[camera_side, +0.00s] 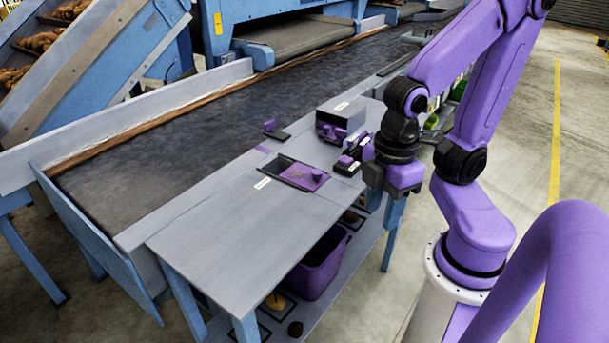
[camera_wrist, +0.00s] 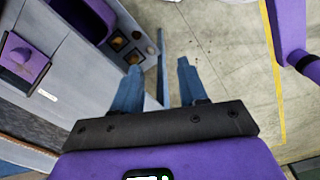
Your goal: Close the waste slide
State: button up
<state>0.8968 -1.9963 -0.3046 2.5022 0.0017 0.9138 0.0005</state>
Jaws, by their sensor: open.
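The waste slide (camera_side: 308,176) is a purple plate with a small knob, set in a dark-framed opening in the grey table top (camera_side: 215,225). It covers the right part of the opening; a dark gap shows at its left. The slide also shows at the left edge of the wrist view (camera_wrist: 22,60). My gripper (camera_wrist: 158,68) is open and empty.
A purple bin (camera_side: 320,262) stands under the table, beside several potatoes on a low shelf. A grey box (camera_side: 342,117) and black-and-purple parts (camera_side: 350,160) sit on the table between the slide and my arm. A dark conveyor belt (camera_side: 200,140) runs behind. The near table top is clear.

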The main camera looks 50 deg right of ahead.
jog(key=c, duration=0.5)
jog(key=shift+w, duration=0.2)
grip_shut()
jog(key=w+d+m+y, duration=0.1)
jog(key=w+d+m, duration=0.3)
jog(key=w+m, duration=0.55)
jog(key=w+d+m+y, duration=0.1)
jog(key=w+d+m, duration=0.35)
jog(key=m, duration=0.85)
jog(key=d+m+t, duration=0.4)
jog(key=d+m, duration=0.8)
jog(key=m, duration=0.9)
send_near(323, 181)
jog(key=s+f, duration=0.2)
jog(key=f, duration=0.1)
jog(key=shift+d, duration=0.4)
jog(key=shift+w+a+f, duration=0.15)
jog(key=shift+w+a, duration=0.2)
jog(key=shift+w, duration=0.25)
jog(key=shift+w+a+f, duration=0.1)
jog(key=shift+w+a, duration=0.2)
jog(key=shift+w, duration=0.35)
jog(key=shift+w+a, duration=0.25)
jog(key=shift+w, duration=0.3)
